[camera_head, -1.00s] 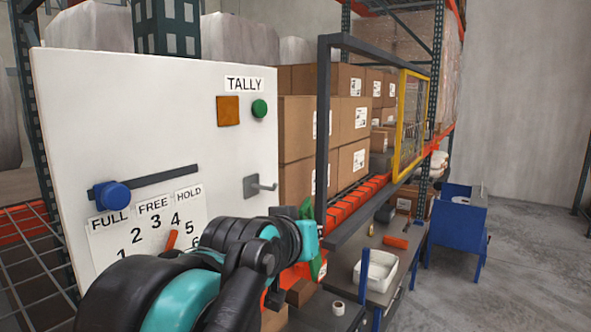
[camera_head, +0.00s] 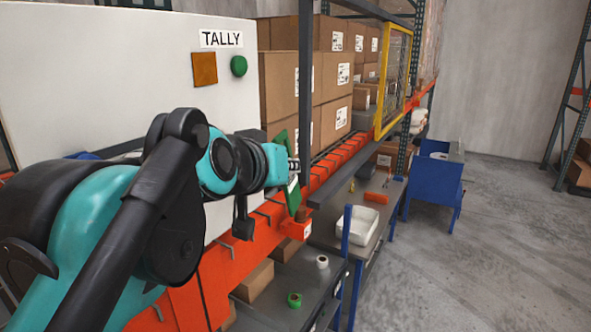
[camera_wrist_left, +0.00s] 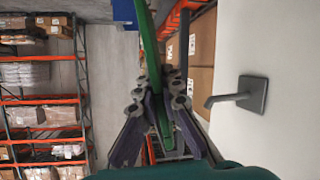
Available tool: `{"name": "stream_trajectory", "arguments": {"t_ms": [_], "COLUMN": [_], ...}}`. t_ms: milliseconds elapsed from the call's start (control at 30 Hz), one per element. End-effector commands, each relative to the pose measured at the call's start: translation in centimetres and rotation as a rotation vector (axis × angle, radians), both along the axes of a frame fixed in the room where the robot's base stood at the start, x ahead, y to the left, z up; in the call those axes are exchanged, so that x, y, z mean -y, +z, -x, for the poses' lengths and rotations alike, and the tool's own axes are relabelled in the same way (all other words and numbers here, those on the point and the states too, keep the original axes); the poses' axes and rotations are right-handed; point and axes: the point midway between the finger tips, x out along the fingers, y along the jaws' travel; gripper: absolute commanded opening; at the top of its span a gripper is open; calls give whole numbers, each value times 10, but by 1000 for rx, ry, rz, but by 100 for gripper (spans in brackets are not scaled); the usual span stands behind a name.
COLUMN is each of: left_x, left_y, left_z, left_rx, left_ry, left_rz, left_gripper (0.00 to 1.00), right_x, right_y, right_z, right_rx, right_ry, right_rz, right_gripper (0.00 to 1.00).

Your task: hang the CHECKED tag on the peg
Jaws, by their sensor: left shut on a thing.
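The green tag (camera_head: 293,203) hangs edge-on from my left gripper (camera_head: 290,172), in front of the white board's right edge. A pale patch shows on it, but no lettering can be read. In the left wrist view my gripper (camera_wrist_left: 160,103) is shut on the tag (camera_wrist_left: 150,50), which shows as a thin green strip. The grey peg (camera_wrist_left: 225,98) sticks out of the white board to the right of the gripper and tag, apart from them. In the head view my left arm hides the peg. My right gripper is not in view.
The white board (camera_head: 110,60) carries a TALLY label (camera_head: 221,38), an orange square (camera_head: 205,69) and a green round magnet (camera_head: 239,66). A dark frame post (camera_head: 306,90) stands close right of the tag. Below is a bench with a white tray (camera_head: 357,226).

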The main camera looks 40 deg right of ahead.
Motion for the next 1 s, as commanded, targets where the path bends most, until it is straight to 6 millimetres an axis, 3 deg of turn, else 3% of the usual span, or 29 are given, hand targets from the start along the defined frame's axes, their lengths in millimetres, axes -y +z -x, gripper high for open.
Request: {"name": "stream_trajectory", "arguments": {"t_ms": [1000], "left_x": [-25], "left_y": [-6], "left_z": [-59], "left_rx": [1], "left_ry": [1], "left_rz": [0], "left_gripper": [0], "right_x": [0], "right_y": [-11], "right_z": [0], "right_rx": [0], "right_ry": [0], "right_rz": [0], "right_gripper": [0]}}
